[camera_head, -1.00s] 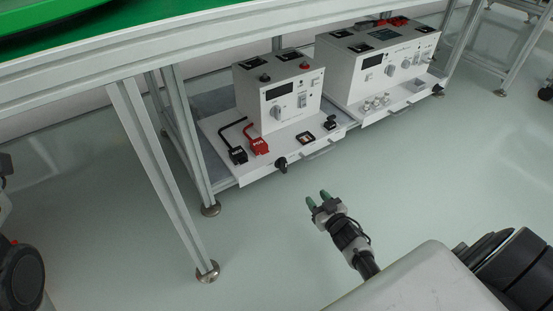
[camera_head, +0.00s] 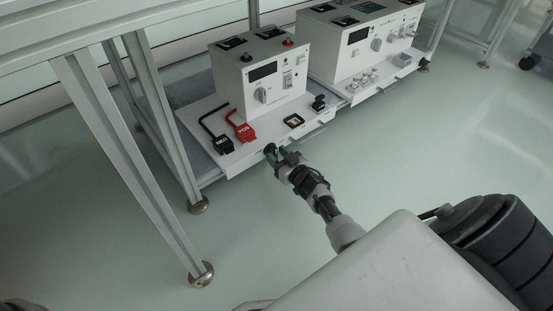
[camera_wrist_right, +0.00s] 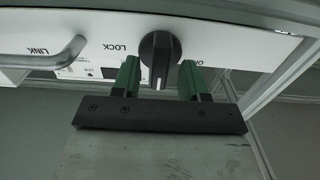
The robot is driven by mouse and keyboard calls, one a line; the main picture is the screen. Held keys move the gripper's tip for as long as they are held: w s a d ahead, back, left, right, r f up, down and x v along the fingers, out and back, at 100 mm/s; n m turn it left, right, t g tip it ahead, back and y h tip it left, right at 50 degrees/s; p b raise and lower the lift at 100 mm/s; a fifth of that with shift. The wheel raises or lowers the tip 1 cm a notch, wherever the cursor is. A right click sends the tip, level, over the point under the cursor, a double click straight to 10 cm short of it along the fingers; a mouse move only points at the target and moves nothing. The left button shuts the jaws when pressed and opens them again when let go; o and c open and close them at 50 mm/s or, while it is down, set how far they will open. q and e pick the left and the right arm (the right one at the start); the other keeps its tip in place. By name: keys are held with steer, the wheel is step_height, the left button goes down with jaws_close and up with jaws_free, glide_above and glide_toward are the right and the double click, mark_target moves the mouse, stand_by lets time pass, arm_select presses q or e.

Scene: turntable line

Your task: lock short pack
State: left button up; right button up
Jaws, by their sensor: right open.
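The short pack is the smaller white box (camera_head: 262,75) on a white tray at the left of the low shelf. A black rotary knob (camera_wrist_right: 160,52) sits on the tray's front face, between the words LOCK and a partly hidden label. A white pointer mark shows on it. My right gripper (camera_head: 278,152) is at this front face in the head view. In the right wrist view its green fingers (camera_wrist_right: 160,80) are open, one on each side of the knob, with gaps visible. In the head view the knob is mostly hidden by the fingers. My left gripper is not in view.
A black NEG connector (camera_head: 223,145) and a red POS connector (camera_head: 244,132) lie on the tray. A larger white unit (camera_head: 365,45) stands to the right. A frame leg (camera_head: 135,165) stands at left.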

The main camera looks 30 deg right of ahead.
steer(key=shift+w, duration=0.35)
jaws_close()
